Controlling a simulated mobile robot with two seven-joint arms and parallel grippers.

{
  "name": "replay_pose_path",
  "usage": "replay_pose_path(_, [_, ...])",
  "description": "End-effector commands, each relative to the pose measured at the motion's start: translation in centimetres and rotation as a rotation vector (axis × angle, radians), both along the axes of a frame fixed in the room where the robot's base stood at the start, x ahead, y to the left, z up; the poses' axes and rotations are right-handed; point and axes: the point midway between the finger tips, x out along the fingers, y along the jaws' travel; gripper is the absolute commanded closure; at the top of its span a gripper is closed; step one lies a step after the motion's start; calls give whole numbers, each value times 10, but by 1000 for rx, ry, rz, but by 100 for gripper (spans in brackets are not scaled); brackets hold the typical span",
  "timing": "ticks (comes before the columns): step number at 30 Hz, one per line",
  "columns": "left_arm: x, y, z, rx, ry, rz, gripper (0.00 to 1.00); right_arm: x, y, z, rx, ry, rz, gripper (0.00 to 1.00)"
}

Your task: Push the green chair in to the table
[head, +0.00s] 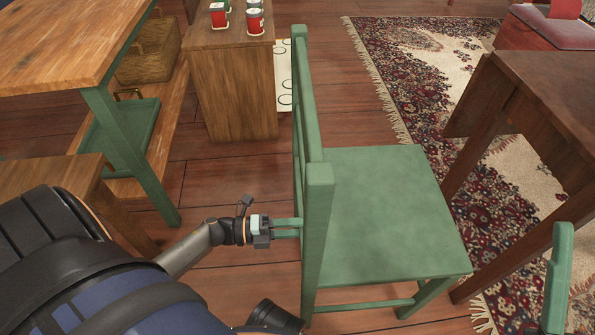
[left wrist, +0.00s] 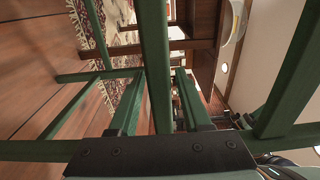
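The green chair (head: 388,215) stands upright in the middle of the head view, its back on the left and its seat towards the dark wooden table (head: 545,85) on the right. A gap of floor and rug shows between seat and table. My left gripper (head: 298,228) is at the outer side of the chair back, fingers pointing right and apart. In the left wrist view, a green chair bar (left wrist: 155,60) runs between the open fingers (left wrist: 158,75); I cannot tell whether they touch it. My right gripper is not in view.
A patterned rug (head: 420,75) lies under the table. Another green chair (head: 560,275) is at lower right. A wooden cabinet (head: 235,85) with several red cans stands behind the chair. A wooden shelf table (head: 65,55) with green legs is at left.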

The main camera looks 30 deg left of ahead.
Motion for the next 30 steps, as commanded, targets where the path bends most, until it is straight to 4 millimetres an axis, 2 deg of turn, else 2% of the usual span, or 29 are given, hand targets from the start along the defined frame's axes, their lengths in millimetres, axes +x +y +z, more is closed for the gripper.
replay_pose_path(2, [0, 0, 0, 0, 0, 0, 62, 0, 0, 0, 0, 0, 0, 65])
replay_pose_path(12, [0, 0, 0, 0, 0, 0, 100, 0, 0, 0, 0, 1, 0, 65])
replay_pose_path(30, [0, 1, 1, -1, -1, -1, 100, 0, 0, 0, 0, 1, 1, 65])
